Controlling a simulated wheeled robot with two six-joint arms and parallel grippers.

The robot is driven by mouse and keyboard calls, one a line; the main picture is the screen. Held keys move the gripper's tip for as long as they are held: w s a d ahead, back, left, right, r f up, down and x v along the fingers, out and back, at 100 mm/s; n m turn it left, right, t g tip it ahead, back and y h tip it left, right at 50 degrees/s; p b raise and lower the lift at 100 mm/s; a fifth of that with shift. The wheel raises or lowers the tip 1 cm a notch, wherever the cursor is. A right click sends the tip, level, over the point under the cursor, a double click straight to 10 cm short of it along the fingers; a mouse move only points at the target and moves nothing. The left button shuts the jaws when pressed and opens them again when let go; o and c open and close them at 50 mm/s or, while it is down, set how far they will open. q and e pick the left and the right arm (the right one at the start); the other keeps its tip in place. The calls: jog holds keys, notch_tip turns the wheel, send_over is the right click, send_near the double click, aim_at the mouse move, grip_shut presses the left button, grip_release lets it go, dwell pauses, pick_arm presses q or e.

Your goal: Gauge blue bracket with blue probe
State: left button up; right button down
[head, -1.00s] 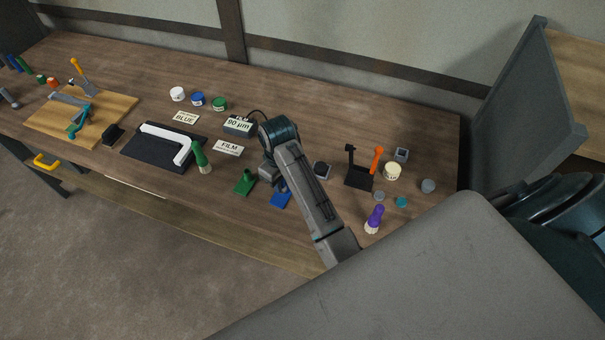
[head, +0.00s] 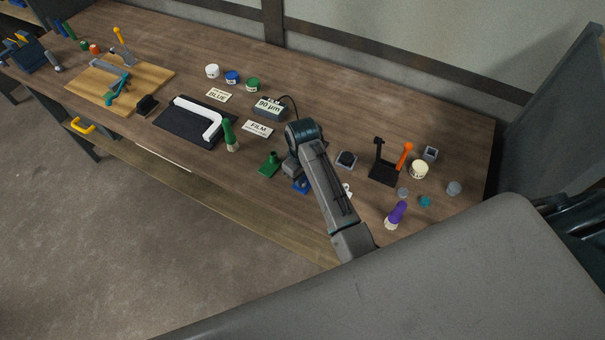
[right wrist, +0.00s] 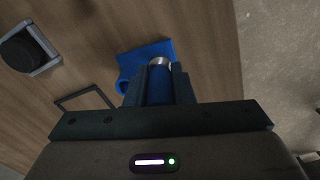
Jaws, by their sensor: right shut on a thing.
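The blue bracket (head: 302,187) lies near the front of the bench, partly hidden by my right arm. In the right wrist view, its flat blue plate (right wrist: 148,52) and a round blue part at its left lie just beyond the jaws. My right gripper (head: 292,171) points down over the bracket. In the right wrist view, the gripper (right wrist: 160,82) is shut on a blue cylinder with a silver end, seemingly the blue probe (right wrist: 159,88). The silver end is beside or over the plate; I cannot tell if they touch. My left gripper is not in view.
The gauge box (head: 268,108), reading 90 µm, has a black cable. A green bracket (head: 270,165) stands left of my right gripper. A green-handled brush (head: 230,136), a black stand (head: 383,172) and a purple-handled brush (head: 396,215) stand nearby. The bench's front edge is close.

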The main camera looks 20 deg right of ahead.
jog(key=shift+f, duration=0.5)
dwell(0.9)
dwell(1.2)
jog(key=shift+r, duration=3.5)
